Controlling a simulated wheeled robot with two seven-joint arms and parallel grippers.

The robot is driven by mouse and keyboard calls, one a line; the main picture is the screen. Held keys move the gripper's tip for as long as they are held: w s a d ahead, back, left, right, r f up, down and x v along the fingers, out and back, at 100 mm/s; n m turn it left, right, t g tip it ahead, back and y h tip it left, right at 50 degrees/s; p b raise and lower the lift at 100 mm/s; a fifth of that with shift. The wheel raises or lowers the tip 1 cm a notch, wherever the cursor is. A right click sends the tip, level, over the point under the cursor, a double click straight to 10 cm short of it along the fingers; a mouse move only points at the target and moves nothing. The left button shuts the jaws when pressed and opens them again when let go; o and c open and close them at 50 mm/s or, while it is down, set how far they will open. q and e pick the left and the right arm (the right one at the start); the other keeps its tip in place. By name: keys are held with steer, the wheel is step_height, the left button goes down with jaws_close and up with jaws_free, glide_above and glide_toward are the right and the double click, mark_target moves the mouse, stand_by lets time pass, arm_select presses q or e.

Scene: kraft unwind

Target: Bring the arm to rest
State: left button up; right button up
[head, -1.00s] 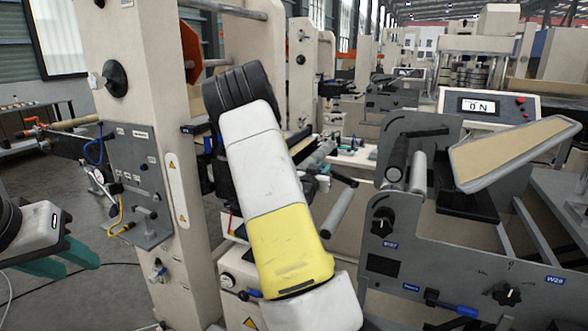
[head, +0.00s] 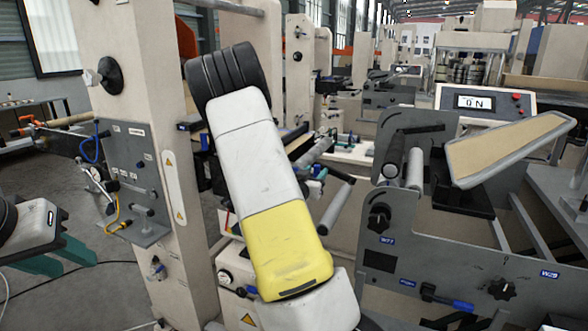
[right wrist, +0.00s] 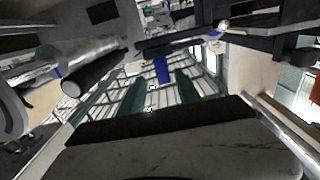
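My right arm (head: 265,170), white and yellow with a black ribbed joint, stands bent across the middle of the head view. Its gripper is hidden there. In the right wrist view my right gripper (right wrist: 155,90) shows two teal fingers spread apart with nothing between them. A blue part (right wrist: 162,69) of the machinery shows beyond the fingertips; I cannot tell how far off it is. My left gripper (head: 60,257) is at the left edge of the head view, its teal fingers apart and empty, in front of the cream column.
A cream machine column (head: 160,190) with a grey gauge panel (head: 140,175) stands left of my right arm. At right is a grey machine frame (head: 450,245) with rollers (head: 415,168), knobs and a tilted tan board (head: 505,150). A display box (head: 485,103) is behind. Grey floor shows at left.

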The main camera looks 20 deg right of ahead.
steer(key=shift+s+a, duration=0.5)
